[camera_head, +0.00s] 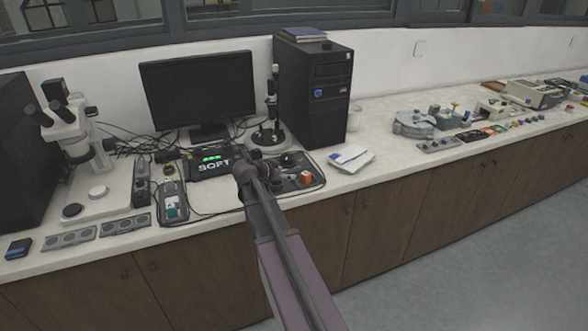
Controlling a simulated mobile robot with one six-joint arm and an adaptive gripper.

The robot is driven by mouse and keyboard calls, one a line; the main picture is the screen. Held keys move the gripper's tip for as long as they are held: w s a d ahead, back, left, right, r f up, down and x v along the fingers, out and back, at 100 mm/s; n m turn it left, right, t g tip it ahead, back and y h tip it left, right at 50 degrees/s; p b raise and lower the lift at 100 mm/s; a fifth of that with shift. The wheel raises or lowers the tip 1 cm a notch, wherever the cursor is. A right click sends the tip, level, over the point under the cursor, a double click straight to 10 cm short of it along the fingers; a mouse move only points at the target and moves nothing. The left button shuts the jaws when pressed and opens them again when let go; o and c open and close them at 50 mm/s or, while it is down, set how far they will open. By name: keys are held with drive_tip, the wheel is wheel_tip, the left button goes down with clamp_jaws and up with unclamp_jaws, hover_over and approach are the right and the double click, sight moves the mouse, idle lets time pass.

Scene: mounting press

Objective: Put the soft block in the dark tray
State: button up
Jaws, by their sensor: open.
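A dark tray (318,184) lies on the white counter at the middle, holding several small items. Among them is a small orange-red block (305,177) near its right side; I cannot tell if it is the soft block. My arm reaches up from the bottom of the view. My gripper (243,166) is over the counter between the box and the tray, hiding part of the tray's left side. Its fingers are small and dark, and no held object shows.
A monitor (198,90) and a black computer tower (312,90) stand behind. A microscope (75,135) is at left, and a dark stand (270,115) is before the tower. A white-and-blue booklet (351,158) lies right of the tray. Cables run behind. Bare counter (385,165) shows further right.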

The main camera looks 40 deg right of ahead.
drive_tip(key=shift+v, duration=0.85)
drive_tip(key=s+a+f+n+y, duration=0.3)
drive_tip(key=s+a+n+y, duration=0.1)
drive_tip(key=a, duration=0.6)
drive_tip(key=s+a+f+n+g+y, duration=0.1)
drive_tip(key=s+a+f+n+y, duration=0.2)
drive_tip(key=s+a+n, duration=0.3)
drive_tip(key=s+a+f+n+g+y, duration=0.1)
drive_tip(key=s+a+f+n+y, duration=0.2)
drive_tip(key=a, duration=1.2)
drive_tip(key=s+n+y, duration=0.2)
drive_tip(key=n, duration=0.1)
drive_tip(key=shift+s+f, duration=0.25)
drive_tip(key=shift+f, duration=0.1)
drive_tip(key=shift+a, duration=0.1)
wheel_tip(320, 180, up, 5)
drive_tip(key=p, duration=0.5)
drive_tip(key=shift+f, duration=0.1)
